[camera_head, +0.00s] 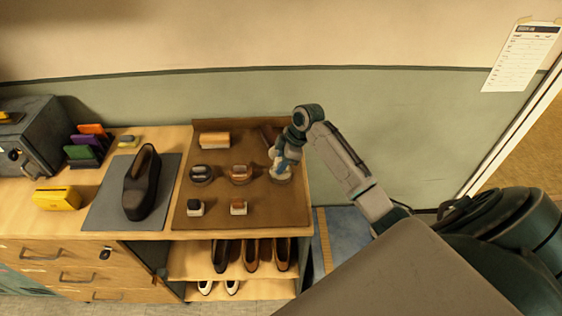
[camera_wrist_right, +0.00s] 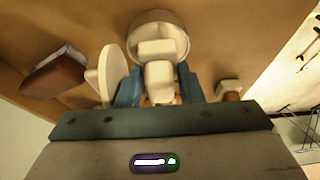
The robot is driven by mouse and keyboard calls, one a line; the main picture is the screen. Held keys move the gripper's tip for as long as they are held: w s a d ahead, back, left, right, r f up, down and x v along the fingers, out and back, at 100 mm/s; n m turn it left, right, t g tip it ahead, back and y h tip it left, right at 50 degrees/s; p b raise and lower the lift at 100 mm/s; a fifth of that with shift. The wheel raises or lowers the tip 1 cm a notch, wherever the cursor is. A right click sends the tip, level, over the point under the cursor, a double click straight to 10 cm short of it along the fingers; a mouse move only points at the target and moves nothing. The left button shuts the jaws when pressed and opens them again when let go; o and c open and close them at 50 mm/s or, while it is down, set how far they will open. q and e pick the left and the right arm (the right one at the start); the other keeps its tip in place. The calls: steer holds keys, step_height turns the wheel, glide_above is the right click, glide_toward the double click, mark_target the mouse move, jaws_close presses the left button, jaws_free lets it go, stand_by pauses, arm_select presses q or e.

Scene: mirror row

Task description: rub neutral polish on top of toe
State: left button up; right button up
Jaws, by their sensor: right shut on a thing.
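The dark shoe (camera_head: 142,182) stands on a grey mat (camera_head: 104,208), its toe towards the front. My right gripper (camera_head: 282,166) is over the right part of the brown tray (camera_head: 257,223), away from the shoe. It is shut on a small cream applicator (camera_wrist_right: 160,82), between its blue fingers in the right wrist view. The round cream polish tin (camera_wrist_right: 157,22) lies just beyond the fingertips, and the applicator overlaps it in the picture. Whether they touch, I cannot tell. A cream disc-like lid (camera_wrist_right: 112,72) leans beside the tin. My left gripper is not in view.
A black tin (camera_head: 201,174), a brown tin (camera_head: 240,174) and two small applicators (camera_head: 195,208) (camera_head: 238,208) are on the tray, with an orange-brown block (camera_head: 215,140) behind. More shoes (camera_head: 251,256) are on shelves below.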

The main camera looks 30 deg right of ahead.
mark_target(278, 159)
steer(key=shift+f, duration=0.5)
stand_by(0.7)
steer(key=shift+f, duration=0.1)
stand_by(1.4)
step_height(278, 159, up, 5)
steer(key=p, duration=0.4)
steer(key=shift+f, duration=0.1)
steer(key=shift+r, duration=1.15)
